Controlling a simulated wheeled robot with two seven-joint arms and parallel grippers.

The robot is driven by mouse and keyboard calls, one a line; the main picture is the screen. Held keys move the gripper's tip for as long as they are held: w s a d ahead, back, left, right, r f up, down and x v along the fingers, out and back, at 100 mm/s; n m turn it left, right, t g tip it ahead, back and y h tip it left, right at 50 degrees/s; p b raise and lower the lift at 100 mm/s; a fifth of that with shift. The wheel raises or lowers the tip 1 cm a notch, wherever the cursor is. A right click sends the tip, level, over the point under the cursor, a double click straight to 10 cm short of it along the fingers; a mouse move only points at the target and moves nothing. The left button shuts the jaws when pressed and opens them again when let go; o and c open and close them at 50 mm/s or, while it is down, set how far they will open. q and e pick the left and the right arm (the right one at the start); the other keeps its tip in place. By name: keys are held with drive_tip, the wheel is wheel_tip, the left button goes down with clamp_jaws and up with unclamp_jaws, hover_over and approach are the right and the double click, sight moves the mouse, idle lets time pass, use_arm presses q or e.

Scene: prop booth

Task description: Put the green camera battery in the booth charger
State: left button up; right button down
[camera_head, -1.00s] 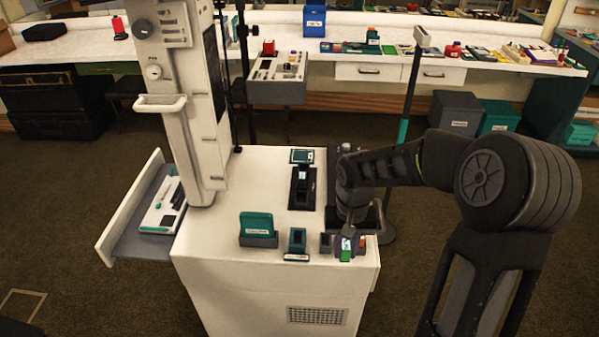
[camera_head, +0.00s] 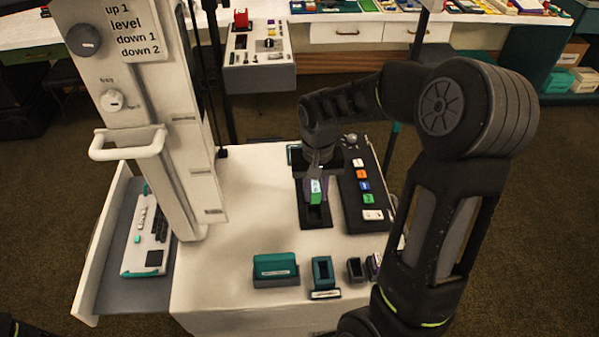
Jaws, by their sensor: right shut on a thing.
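The green camera battery (camera_head: 315,197), with a pale label, is held upright in my right gripper (camera_head: 317,180). My right gripper is shut on it, above or at a black charger-like dock (camera_head: 318,220) on the white cabinet top. The gripper and battery hide much of the dock, so I cannot tell whether the battery is in its slot or just above it. My left gripper is not in view.
A black panel with coloured buttons (camera_head: 378,214) lies right of the dock. Several small holders, including a teal one (camera_head: 322,273) and a teal-and-grey block (camera_head: 275,265), line the front edge. A white column (camera_head: 150,110) stands left. The cabinet top (camera_head: 240,215) between is clear.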

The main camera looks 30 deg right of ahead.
sight(316, 203)
drive_tip(key=shift+s, duration=0.15)
drive_tip(key=shift+f+b, duration=1.45)
drive_tip(key=shift+f, duration=0.45)
drive_tip(key=shift+s+f, duration=0.1)
drive_tip(key=shift+f, duration=0.05)
drive_tip(key=shift+a+f+b, duration=0.1)
drive_tip(key=shift+f+b, duration=0.25)
drive_tip(key=shift+b, duration=0.1)
idle(0.4)
drive_tip(key=shift+f+b, duration=0.35)
drive_tip(key=shift+f, duration=0.05)
